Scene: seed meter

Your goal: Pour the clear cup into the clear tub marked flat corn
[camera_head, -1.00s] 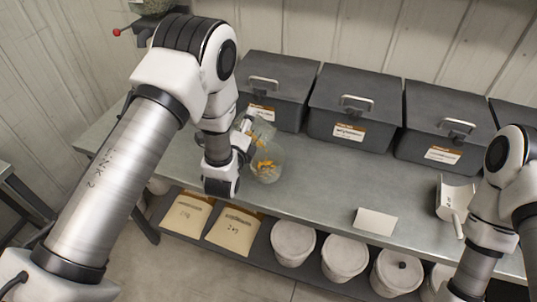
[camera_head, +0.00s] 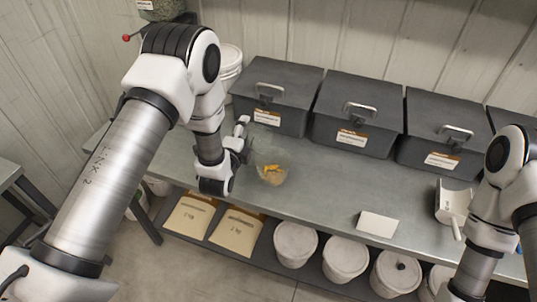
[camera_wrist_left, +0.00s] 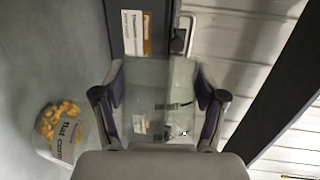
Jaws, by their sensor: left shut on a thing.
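My left gripper (camera_head: 246,140) is shut on the clear cup (camera_wrist_left: 158,85). In the left wrist view the cup sits between both fingers, with dark print and a small label showing; I make out no kernels in it. In the head view the cup is faint and hard to separate from the tub behind the gripper. The clear tub (camera_head: 271,174) stands on the bench just right of the gripper, with yellow kernels in it. Its "flat corn" marking shows in the left wrist view (camera_wrist_left: 62,134), left of the cup. My right gripper is out of view.
Dark lidded bins (camera_head: 357,112) line the back of the bench. A white card (camera_head: 378,224) and a white scoop (camera_head: 453,202) lie to the right. White buckets (camera_head: 295,244) and labelled bags (camera_head: 237,232) are on the shelf below. The bench middle is clear.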

